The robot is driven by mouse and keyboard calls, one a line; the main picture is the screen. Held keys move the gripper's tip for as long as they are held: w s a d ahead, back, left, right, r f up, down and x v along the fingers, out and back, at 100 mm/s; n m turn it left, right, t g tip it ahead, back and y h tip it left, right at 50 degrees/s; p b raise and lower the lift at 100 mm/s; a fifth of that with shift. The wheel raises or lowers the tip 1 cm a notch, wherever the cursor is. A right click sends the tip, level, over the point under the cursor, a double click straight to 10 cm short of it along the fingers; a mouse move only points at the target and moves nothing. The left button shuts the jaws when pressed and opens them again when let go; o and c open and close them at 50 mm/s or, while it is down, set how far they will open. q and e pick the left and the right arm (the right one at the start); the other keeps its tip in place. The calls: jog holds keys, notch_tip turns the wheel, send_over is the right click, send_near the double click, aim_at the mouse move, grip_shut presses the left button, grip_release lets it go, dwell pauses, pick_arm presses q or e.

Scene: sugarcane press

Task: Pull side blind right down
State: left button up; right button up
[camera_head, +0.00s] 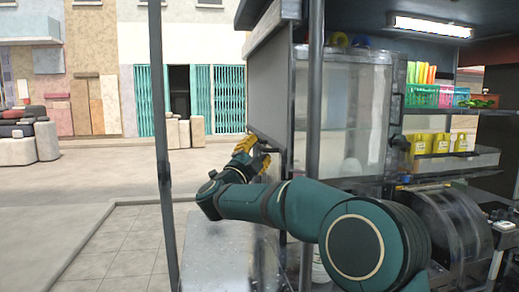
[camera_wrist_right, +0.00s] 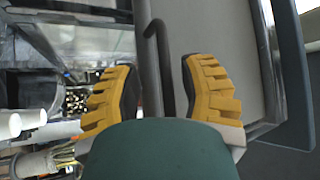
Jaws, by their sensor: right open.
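The side blind (camera_head: 273,95) is a grey panel hanging at the left side of the stall. It also shows as a pale grey surface in the right wrist view (camera_wrist_right: 222,50). A dark bent bar handle (camera_wrist_right: 158,60) runs beside it. My right gripper (camera_head: 256,153) has yellow fingers and is at the blind's lower edge. In the right wrist view, my right gripper (camera_wrist_right: 156,78) is open, with the bar between its spread fingers. I cannot tell whether either finger touches the bar. My left gripper is not in view.
A thin dark post (camera_head: 160,120) stands to the left, and a thicker grey post (camera_head: 315,90) stands beside the blind. A glass-fronted cabinet (camera_head: 345,115) and shelves with yellow containers (camera_head: 440,143) are to the right.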

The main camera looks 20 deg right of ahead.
jog(key=v, duration=1)
jog(key=shift+a, duration=0.2)
jog(key=shift+s+f, duration=0.15)
jog(key=shift+f, duration=0.05)
